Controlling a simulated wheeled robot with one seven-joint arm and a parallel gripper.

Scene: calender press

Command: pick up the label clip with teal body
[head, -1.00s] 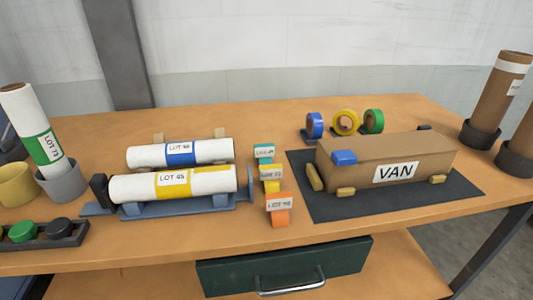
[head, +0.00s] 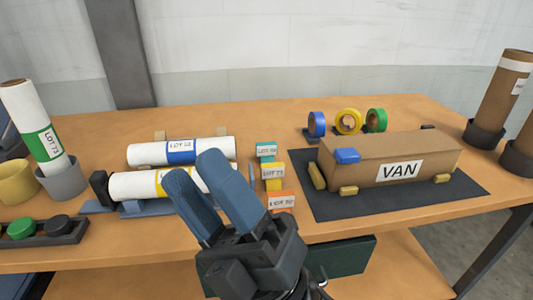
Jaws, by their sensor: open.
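The label clip with the teal body (head: 266,149) stands on the wooden bench, at the back of a short row of clips. A yellow clip (head: 272,171) and an orange clip (head: 281,202) stand in front of it. Each clip carries a white lot label. My gripper (head: 206,172) is open and empty, with its blue fingers pointing up and left in the picture. It is in front and to the left of the clips, apart from the teal one as far as I can see. It hides part of the yellow-banded roll.
A blue-banded roll (head: 180,152) and a yellow-banded roll (head: 137,185) lie left of the clips. A brown VAN box (head: 388,160) stands on a dark mat (head: 456,192) to the right. Tape rolls (head: 348,121) stand behind it. Bare bench lies behind the clips.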

